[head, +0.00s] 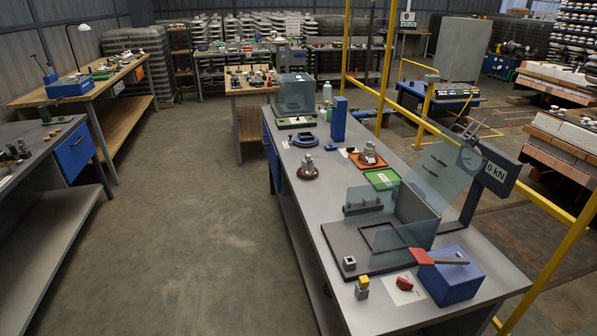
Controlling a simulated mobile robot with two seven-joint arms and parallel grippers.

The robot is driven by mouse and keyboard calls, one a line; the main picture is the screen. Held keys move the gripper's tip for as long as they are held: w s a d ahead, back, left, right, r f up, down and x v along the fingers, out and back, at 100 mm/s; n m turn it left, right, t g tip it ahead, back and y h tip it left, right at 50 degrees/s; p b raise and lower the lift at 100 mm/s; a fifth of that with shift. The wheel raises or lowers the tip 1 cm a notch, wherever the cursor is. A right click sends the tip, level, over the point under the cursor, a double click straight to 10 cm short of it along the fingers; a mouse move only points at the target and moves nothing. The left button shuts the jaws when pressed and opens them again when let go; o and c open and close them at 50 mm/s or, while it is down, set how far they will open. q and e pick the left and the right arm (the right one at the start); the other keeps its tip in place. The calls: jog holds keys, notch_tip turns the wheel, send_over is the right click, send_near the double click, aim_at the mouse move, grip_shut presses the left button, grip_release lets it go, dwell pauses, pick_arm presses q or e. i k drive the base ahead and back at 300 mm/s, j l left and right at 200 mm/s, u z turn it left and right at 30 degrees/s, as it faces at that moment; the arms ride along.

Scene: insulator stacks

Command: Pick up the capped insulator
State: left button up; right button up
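A brown disc insulator with a grey metal cap (307,168) stands upright on the grey workbench (325,204), near its left edge. A second insulator with a grey cap (369,152) stands farther right on an orange-brown square base (376,163). Both look capped, and I cannot tell from their size here how they differ in detail. Neither of my grippers shows in the head view.
A test rig with clear shield panels (398,215) and a "0 kN" display (495,172) fills the bench's near right. A blue box (449,276), a green tray (382,179) and a blue upright block (338,118) also stand there. Floor left of the bench is clear.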

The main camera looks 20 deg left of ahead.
aim_at(307, 170)
jog(key=j, duration=0.85)
jog(key=i+j, duration=0.1)
jog(key=j, duration=0.15)
jog(key=i+j+z, duration=0.1)
jog(key=j, duration=0.2)
jog(key=i+j, duration=0.1)
jog(key=j, duration=0.15)
jog(key=i+j, duration=0.5)
jog(key=j, duration=0.25)
jog(key=i+j+z, duration=0.1)
jog(key=i+j, duration=0.4)
jog(key=j, duration=0.25)
jog(key=i+j, duration=0.25)
jog(key=j, duration=0.15)
jog(key=i+j+z, duration=0.1)
jog(key=i+j, duration=0.15)
jog(key=j, duration=0.15)
jog(key=i, duration=0.55)
